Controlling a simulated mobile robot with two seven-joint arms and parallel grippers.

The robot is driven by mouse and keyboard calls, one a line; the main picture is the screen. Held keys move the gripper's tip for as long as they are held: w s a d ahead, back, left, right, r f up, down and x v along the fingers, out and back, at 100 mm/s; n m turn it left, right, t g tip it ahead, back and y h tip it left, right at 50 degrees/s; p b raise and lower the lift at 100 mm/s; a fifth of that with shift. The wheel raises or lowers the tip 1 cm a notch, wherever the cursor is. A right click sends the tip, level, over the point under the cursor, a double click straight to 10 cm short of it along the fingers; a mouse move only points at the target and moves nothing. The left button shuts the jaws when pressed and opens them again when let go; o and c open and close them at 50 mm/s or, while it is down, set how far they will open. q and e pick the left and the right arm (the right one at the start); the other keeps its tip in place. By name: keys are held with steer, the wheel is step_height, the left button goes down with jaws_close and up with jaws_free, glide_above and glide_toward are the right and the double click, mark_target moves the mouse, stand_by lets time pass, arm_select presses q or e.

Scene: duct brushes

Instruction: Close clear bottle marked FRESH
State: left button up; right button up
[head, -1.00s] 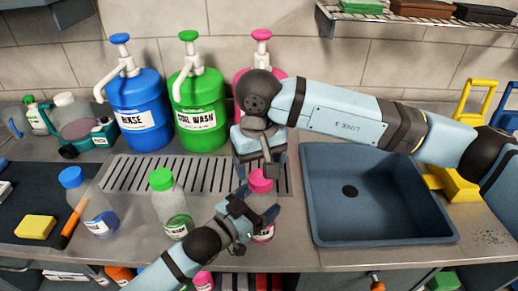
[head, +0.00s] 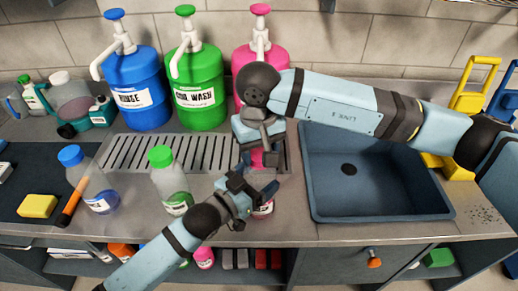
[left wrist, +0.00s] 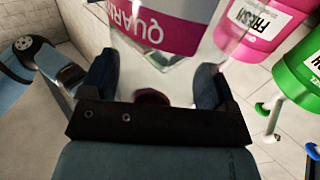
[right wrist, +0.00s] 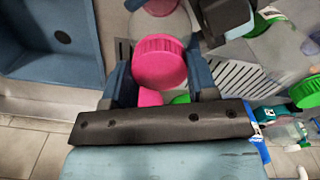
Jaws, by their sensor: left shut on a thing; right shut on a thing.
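The clear bottle (head: 263,207) with pink liquid stands at the front of the counter, left of the sink. My left gripper (head: 250,190) is shut on its body. In the left wrist view the bottle (left wrist: 185,65) fills the jaws, and its pink label reads roughly "QUAR", upside down. The pink cap (head: 258,159) is at the bottle's top. My right gripper (head: 262,150) is shut on the cap from above. In the right wrist view the cap (right wrist: 160,62) sits between its fingers. Whether the cap is tight on the neck, I cannot tell.
A green-capped bottle (head: 170,185) and a blue-capped bottle (head: 90,180) stand to the left. Blue (head: 135,90), green (head: 198,95) and pink (head: 250,60) pump jugs stand behind. The pink one reads FRESH in the left wrist view. The sink (head: 375,205) is right.

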steer(key=m, duration=0.6)
steer(key=shift+a, duration=0.1)
steer(key=m, duration=0.4)
steer(key=shift+m, duration=0.3)
steer(key=m, duration=1)
steer(key=shift+m, duration=0.3)
steer(key=m, duration=0.6)
steer(key=shift+s+m, duration=0.1)
steer(key=shift+m, duration=0.2)
steer(key=m, duration=0.4)
steer(key=shift+d, duration=0.2)
steer(key=m, duration=0.4)
steer(key=shift+f+m, duration=0.1)
steer(key=shift+m, duration=0.3)
steer(key=m, duration=0.4)
steer(key=shift+m, duration=0.3)
steer(key=o, duration=1.1)
steer(key=shift+s, duration=0.1)
step_height(320, 180, up, 12)
steer(key=shift+r, duration=0.1)
